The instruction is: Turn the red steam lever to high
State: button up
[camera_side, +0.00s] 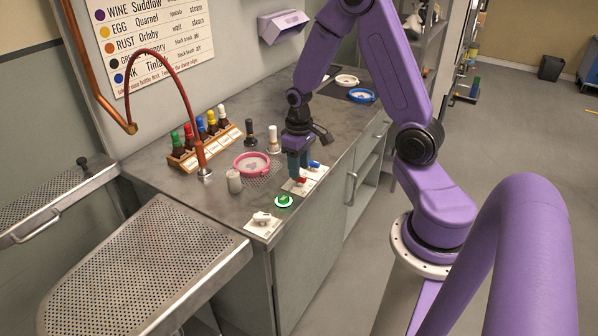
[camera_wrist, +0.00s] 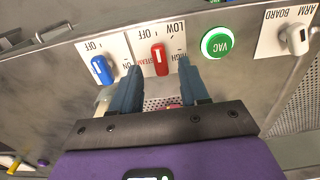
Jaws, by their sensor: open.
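The red steam lever (camera_wrist: 159,59) sits on a white plate (camera_wrist: 143,42) marked OFF, LOW and HIGH, with the words upside down in the wrist view. Its upper end there lies between OFF and LOW, and HIGH is at the right. I cannot tell its exact setting. In the side view the red lever (camera_side: 301,181) shows at the counter's front edge, just below my gripper (camera_side: 298,178). My gripper (camera_wrist: 160,65) is open, with one finger on each side of the lever and a visible gap to both.
A blue lever (camera_wrist: 101,68) is left of the red one in the wrist view. A green VAC button (camera_wrist: 216,43) and an ARM BOARD switch (camera_wrist: 297,38) are to the right. A pink-rimmed dish (camera_side: 252,164) and a bottle rack (camera_side: 207,146) stand behind on the counter.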

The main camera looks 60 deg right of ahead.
jog(key=shift+f, duration=1.25)
grip_shut()
